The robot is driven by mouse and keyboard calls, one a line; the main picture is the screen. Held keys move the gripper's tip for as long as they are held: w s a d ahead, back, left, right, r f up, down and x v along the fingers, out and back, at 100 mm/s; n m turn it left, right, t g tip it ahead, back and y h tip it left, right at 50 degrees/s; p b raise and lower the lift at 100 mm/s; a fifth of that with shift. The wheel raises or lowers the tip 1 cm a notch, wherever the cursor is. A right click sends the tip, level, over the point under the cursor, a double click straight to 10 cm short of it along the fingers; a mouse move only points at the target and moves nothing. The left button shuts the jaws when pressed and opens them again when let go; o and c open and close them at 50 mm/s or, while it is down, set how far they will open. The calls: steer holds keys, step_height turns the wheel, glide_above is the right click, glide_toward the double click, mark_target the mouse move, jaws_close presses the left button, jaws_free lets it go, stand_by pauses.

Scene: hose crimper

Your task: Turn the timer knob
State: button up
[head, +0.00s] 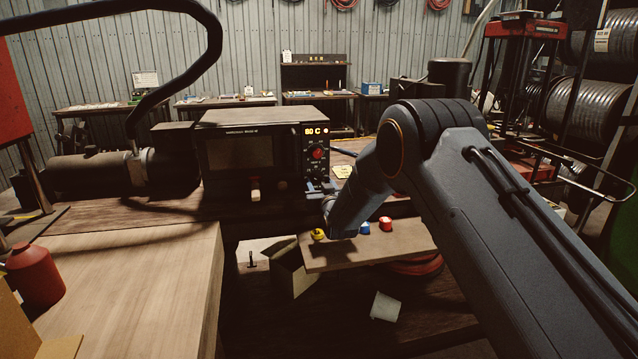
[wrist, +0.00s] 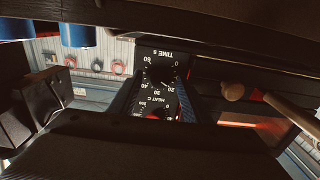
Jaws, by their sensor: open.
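The oven-like machine (head: 250,155) stands on the bench, with a dark control panel on its right side. In the wrist view the panel appears upside down. Its timer dial (wrist: 161,74), marked TIME s with numbers up to 60, lies between and beyond my fingertips. The knob's black body is hard to separate from the dark dial. My gripper (wrist: 160,92) is open, its two blue-edged fingers either side of the dials; contact cannot be told. In the head view my gripper (head: 319,186) is at the panel's lower part and hides the timer knob.
A red heat knob (head: 317,153) sits under a lit 80 C display (head: 317,131). A lever with a pale handle (head: 255,190) is on the machine's front. A thick black hose (head: 190,65) arches at left.

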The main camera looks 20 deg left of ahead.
steer(key=shift+w, duration=0.15)
steer(key=c, duration=1)
stand_by(0.6)
steer(key=o, duration=1)
steer(key=b+v, duration=0.1)
steer(key=v, duration=0.6)
steer(key=shift+s+b, duration=0.35)
steer(key=shift+s, duration=0.05)
steer(key=shift+d, duration=0.15)
